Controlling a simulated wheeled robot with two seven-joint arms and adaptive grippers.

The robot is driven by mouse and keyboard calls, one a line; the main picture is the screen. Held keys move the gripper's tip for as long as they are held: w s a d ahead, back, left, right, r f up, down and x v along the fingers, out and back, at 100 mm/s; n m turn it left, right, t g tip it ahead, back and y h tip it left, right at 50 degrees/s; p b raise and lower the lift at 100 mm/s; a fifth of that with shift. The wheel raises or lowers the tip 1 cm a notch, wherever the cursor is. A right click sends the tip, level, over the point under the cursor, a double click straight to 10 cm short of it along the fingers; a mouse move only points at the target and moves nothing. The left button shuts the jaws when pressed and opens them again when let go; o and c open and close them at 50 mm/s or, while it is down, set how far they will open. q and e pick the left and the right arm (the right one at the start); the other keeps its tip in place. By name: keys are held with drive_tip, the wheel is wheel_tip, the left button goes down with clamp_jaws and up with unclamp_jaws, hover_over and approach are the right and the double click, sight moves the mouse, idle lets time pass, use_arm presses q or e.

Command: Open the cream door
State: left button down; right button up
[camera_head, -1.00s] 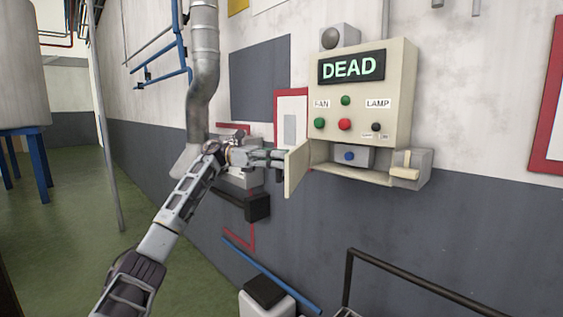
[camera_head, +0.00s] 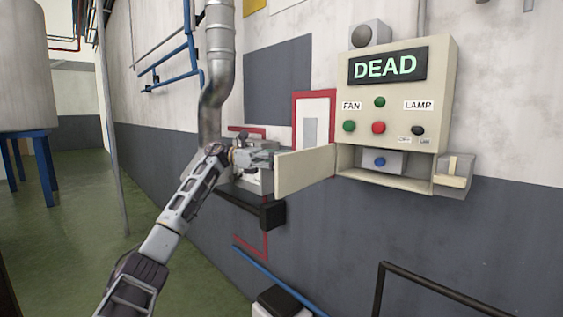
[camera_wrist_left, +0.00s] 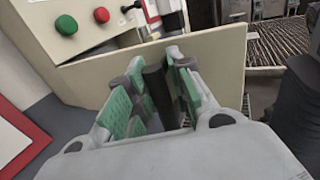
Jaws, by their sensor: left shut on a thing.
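The cream door (camera_head: 305,169) is swung out to the left of the opening under the cream control box (camera_head: 450,110). It also shows in the left wrist view (camera_wrist_left: 215,52) as a wide cream panel beyond the fingers. My left gripper (camera_head: 268,160) is at the door's free edge. In the left wrist view my left gripper (camera_wrist_left: 160,85) has green-padded fingers shut on a dark upright handle (camera_wrist_left: 155,82) in front of the panel. The open compartment holds a grey block with a blue button (camera_head: 380,161). My right gripper is in no view.
The box carries a DEAD display (camera_head: 387,66), FAN and LAMP labels and several buttons. A grey box with a cream lever (camera_head: 455,173) is at its right. A black ledge (camera_head: 255,207) and grey pipe (camera_head: 217,80) are near my left arm. A dark rail (camera_head: 430,285) stands in front.

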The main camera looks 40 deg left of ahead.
use_arm(q)
drive_tip(key=shift+w+a+r, duration=0.1)
drive_tip(key=c, duration=1.6)
unclamp_jaws()
drive_tip(key=shift+c, duration=0.2)
drive_tip(key=shift+o, duration=1.4)
drive_tip(key=shift+w, duration=0.2)
drive_tip(key=shift+s, duration=0.15)
drive_tip(key=v, duration=1.1)
drive_tip(key=shift+a, duration=0.35)
drive_tip(key=shift+s, duration=0.1)
